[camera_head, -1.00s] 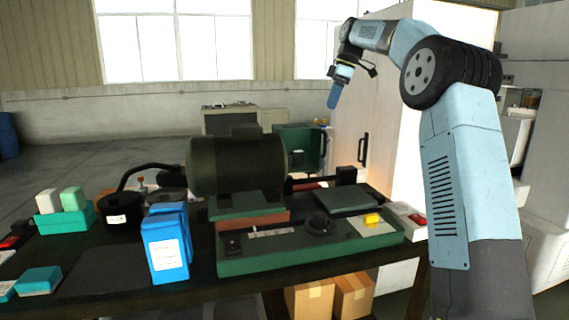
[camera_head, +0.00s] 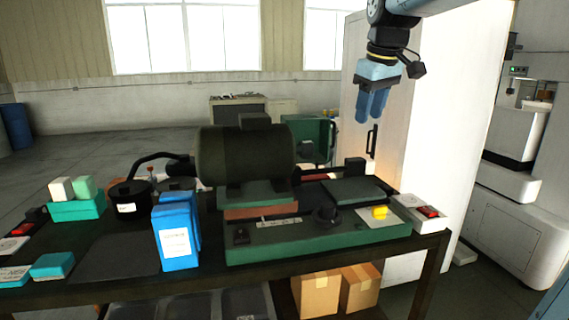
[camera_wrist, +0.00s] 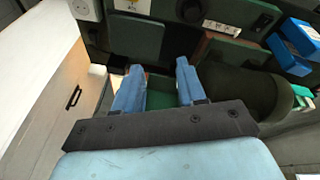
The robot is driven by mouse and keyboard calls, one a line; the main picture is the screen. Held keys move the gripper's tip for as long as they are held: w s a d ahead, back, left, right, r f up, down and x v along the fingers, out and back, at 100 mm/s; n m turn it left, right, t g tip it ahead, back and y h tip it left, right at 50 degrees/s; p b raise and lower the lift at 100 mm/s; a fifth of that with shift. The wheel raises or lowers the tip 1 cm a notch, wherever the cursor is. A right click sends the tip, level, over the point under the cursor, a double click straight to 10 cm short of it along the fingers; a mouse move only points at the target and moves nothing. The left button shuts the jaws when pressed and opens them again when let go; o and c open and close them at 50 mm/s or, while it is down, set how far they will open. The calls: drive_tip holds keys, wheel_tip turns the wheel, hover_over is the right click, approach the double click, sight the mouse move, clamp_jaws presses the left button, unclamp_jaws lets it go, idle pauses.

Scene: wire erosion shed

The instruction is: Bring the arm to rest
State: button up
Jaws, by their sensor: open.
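My gripper (camera_head: 372,106) hangs fingers-down in the upper right of the head view, in front of the tall white cabinet and above the right rear of the workbench. Its two blue fingers are apart with nothing between them. In the wrist view my gripper (camera_wrist: 160,88) also shows its fingers spread and empty, with the bench machine beyond them. Part of my light blue arm enters at the top right of the head view; the rest of the arm is out of frame.
The dark workbench (camera_head: 105,290) carries a green grinder with a dark motor (camera_head: 245,160), a blue box (camera_head: 176,238) and a red-switch box (camera_head: 425,212). The white cabinet (camera_head: 425,120) stands close behind my gripper. Cardboard boxes (camera_head: 318,292) sit underneath. Open floor lies at left.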

drive_tip(key=s+d+f+m+t, duration=0.1)
drive_tip(key=s+d+f+m, duration=0.1)
drive_tip(key=s+f, duration=0.5)
drive_tip(key=s+d+f+m+t, duration=0.1)
drive_tip(key=s+f+m, duration=0.4)
drive_tip(key=s, duration=0.8)
wheel_tip(320, 180, down, 3)
drive_tip(key=shift+s+d+f, duration=0.1)
drive_tip(key=shift+s+d, duration=0.3)
drive_tip(key=shift+d, duration=0.5)
